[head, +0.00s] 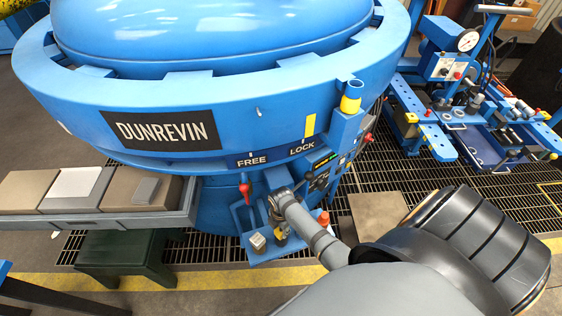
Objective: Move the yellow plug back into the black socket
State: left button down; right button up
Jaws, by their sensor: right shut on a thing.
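My right gripper (279,232) reaches in from the lower right, low in front of the blue furnace. It is shut on a small yellow part (281,241), which I take to be the yellow plug. Most of the plug is hidden by the jaws. It is just above a blue bracket shelf (265,259) on the furnace front. I cannot make out the black socket for certain. A dark panel with small fittings (321,171) is on the furnace side, up and right of the gripper. My left gripper is not in view.
The round blue furnace (215,130) fills the upper middle. A red-knobbed lever (244,190), a small metal block (257,243) and a red-topped part (323,218) are close around the gripper. A grey tray (130,218) is left; a blue gauge stand (445,65) is right.

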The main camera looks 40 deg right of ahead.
jog(key=shift+f+b, duration=0.3)
jog(key=shift+f, duration=0.3)
dwell(0.4)
jog(key=o, duration=0.9)
notch_tip(320, 180, up, 11)
jog(key=p, duration=1.2)
